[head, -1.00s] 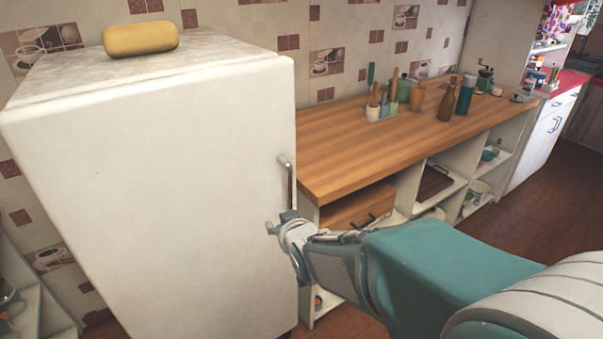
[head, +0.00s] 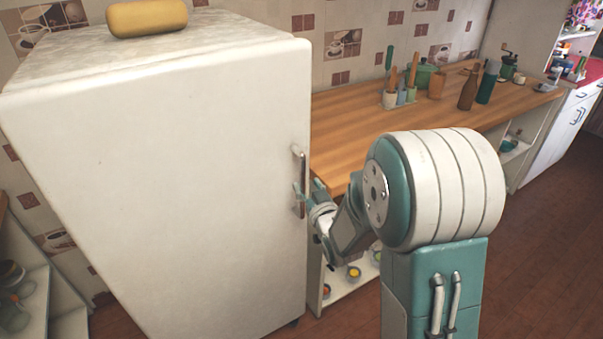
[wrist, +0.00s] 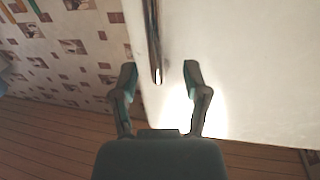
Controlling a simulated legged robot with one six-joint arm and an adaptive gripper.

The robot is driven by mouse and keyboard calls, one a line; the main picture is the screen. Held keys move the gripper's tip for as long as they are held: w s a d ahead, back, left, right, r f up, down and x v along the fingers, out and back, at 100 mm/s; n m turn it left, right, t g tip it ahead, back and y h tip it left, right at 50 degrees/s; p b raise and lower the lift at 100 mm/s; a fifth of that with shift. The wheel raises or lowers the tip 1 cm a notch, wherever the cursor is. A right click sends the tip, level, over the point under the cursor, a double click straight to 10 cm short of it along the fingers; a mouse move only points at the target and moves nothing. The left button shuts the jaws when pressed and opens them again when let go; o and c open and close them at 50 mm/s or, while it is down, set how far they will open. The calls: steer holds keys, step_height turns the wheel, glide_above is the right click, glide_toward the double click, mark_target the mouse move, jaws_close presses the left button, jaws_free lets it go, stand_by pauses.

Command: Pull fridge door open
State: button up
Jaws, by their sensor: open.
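The white fridge (head: 170,170) stands at the left in the head view, its door shut. Its metal handle (head: 300,175) is upright near the door's right edge. My gripper (head: 303,190) is at the handle, by its middle to lower part. In the wrist view the handle (wrist: 154,45) comes down from the top and its end lies between the two open fingers of my gripper (wrist: 160,75). The fingers are apart, one on each side of the handle. I cannot tell whether either finger touches it.
A wooden counter (head: 350,130) with jars, bottles and utensils runs right of the fridge, with open shelves below. A shelf (head: 40,300) stands at the lower left. Brown floor (head: 540,250) is clear at the right.

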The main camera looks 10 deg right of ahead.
mark_target(303, 176)
steer(key=w, duration=0.4)
steer(key=shift+w, duration=0.75)
steer(key=shift+w+a, duration=0.1)
steer(key=shift+a, duration=0.05)
jaws_close()
